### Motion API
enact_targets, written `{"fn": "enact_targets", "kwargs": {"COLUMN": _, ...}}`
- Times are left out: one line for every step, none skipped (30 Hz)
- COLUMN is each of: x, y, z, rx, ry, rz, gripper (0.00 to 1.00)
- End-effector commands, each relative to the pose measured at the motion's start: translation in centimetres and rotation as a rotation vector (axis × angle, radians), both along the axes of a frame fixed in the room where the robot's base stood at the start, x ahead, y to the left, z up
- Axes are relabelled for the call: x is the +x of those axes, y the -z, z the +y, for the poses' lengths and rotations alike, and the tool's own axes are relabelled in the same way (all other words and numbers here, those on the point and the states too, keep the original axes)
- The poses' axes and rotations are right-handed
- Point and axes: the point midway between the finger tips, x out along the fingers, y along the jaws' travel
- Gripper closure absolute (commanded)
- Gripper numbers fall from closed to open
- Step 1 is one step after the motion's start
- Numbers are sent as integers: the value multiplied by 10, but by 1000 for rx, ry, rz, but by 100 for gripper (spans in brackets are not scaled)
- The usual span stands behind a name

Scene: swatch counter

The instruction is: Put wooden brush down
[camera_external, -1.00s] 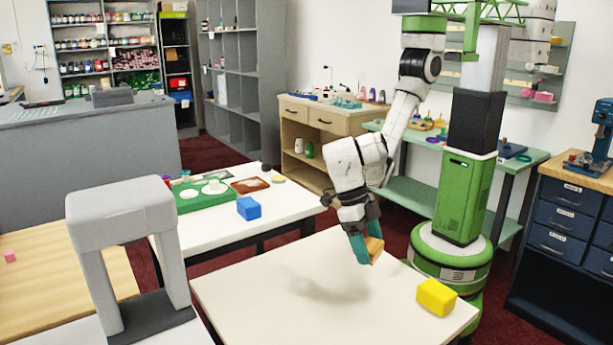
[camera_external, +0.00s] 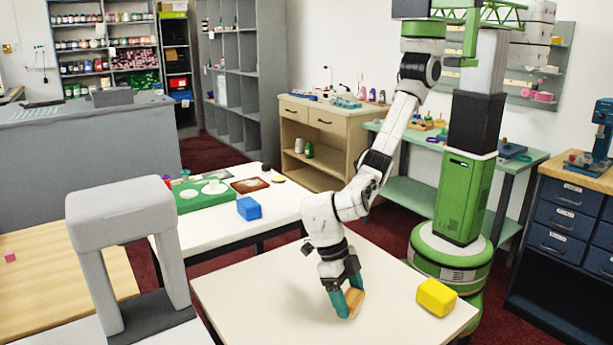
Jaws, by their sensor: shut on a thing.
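The wooden brush (camera_external: 354,299) is a small tan-brown piece between the teal fingers of my gripper (camera_external: 346,303). My gripper is shut on it and points down over the white table (camera_external: 255,290), right of its middle. The brush is at or very near the tabletop; I cannot tell whether it touches. Part of the brush is hidden by the fingers.
A yellow block (camera_external: 436,297) lies on the same table, to the right of my gripper. A grey arch-shaped stand (camera_external: 120,215) is at the left. A blue block (camera_external: 249,208) and a green tray (camera_external: 190,200) are on the table behind. The white table's left part is clear.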

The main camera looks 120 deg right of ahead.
Motion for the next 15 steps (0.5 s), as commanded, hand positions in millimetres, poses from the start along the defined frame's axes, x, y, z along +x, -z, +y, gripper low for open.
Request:
{"fn": "enact_targets", "kwargs": {"x": 0, "y": 1, "z": 0, "rx": 0, "ry": -1, "rz": -1, "gripper": 56}}
{"fn": "enact_targets", "kwargs": {"x": 0, "y": 1, "z": 0, "rx": 0, "ry": -1, "rz": -1, "gripper": 56}}
{"fn": "enact_targets", "kwargs": {"x": 0, "y": 1, "z": 0, "rx": 0, "ry": -1, "rz": -1, "gripper": 56}}
{"fn": "enact_targets", "kwargs": {"x": 0, "y": 1, "z": 0, "rx": 0, "ry": -1, "rz": -1, "gripper": 56}}
{"fn": "enact_targets", "kwargs": {"x": 0, "y": 1, "z": 0, "rx": 0, "ry": -1, "rz": -1, "gripper": 56}}
{"fn": "enact_targets", "kwargs": {"x": 0, "y": 1, "z": 0, "rx": 0, "ry": -1, "rz": -1, "gripper": 56}}
{"fn": "enact_targets", "kwargs": {"x": 0, "y": 1, "z": 0, "rx": 0, "ry": -1, "rz": -1, "gripper": 56}}
{"fn": "enact_targets", "kwargs": {"x": 0, "y": 2, "z": 0, "rx": 0, "ry": -1, "rz": 0, "gripper": 56}}
{"fn": "enact_targets", "kwargs": {"x": 0, "y": 3, "z": 0, "rx": 0, "ry": -1, "rz": 0, "gripper": 56}}
{"fn": "enact_targets", "kwargs": {"x": 0, "y": 4, "z": 0, "rx": 0, "ry": -1, "rz": 0, "gripper": 56}}
{"fn": "enact_targets", "kwargs": {"x": 0, "y": 5, "z": 0, "rx": 0, "ry": -1, "rz": 0, "gripper": 56}}
{"fn": "enact_targets", "kwargs": {"x": 0, "y": 5, "z": 0, "rx": 0, "ry": -1, "rz": 0, "gripper": 24}}
{"fn": "enact_targets", "kwargs": {"x": 0, "y": 4, "z": 0, "rx": 0, "ry": -1, "rz": 0, "gripper": 21}}
{"fn": "enact_targets", "kwargs": {"x": 0, "y": 4, "z": 0, "rx": 0, "ry": -1, "rz": 0, "gripper": 19}}
{"fn": "enact_targets", "kwargs": {"x": 0, "y": 4, "z": 0, "rx": 0, "ry": -1, "rz": 0, "gripper": 15}}
